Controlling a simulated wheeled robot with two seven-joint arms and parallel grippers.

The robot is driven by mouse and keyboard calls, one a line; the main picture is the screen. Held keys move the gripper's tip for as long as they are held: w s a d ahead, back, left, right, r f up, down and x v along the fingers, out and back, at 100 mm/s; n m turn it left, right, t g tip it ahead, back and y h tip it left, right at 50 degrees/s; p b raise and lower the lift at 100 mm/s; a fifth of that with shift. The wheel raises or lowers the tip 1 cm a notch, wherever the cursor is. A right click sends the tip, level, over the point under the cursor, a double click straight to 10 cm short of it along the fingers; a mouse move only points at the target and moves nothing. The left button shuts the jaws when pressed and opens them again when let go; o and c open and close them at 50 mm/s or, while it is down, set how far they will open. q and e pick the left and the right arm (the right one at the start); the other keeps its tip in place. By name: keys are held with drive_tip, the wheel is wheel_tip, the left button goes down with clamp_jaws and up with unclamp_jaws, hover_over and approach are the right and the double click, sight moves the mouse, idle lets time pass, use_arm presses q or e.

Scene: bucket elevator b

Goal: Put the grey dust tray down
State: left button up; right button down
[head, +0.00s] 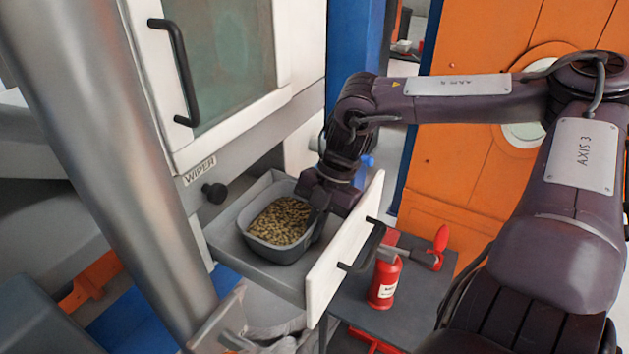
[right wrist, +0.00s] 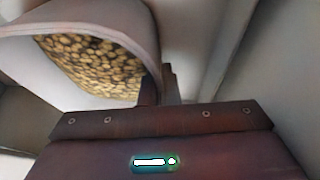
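The grey dust tray (head: 274,252), full of tan pellets, is inside the pulled-out drawer (head: 228,241). It looks about level; I cannot tell whether its bottom touches the drawer floor. My right gripper (head: 318,212) is at the tray's right rim. In the right wrist view, the fingers (right wrist: 160,88) meet the rim of the tray (right wrist: 149,30) and look closed on its wall; the tips are partly hidden. My left gripper is not in view.
The drawer's white front (head: 342,252) with a black handle stands right of the tray. A machine door (head: 225,50) and a black knob (head: 214,193) are behind. A red bottle (head: 384,284) and a red-handled tool (head: 437,247) are on a dark table (head: 412,308). A thick metal pipe (head: 105,150) crosses the left.

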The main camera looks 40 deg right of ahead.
drive_tip(key=shift+f, duration=0.2)
drive_tip(key=c, duration=1.7)
unclamp_jaws()
drive_tip(key=shift+r, duration=0.1)
drive_tip(key=shift+r, duration=0.15)
drive_tip(key=v, duration=1.2)
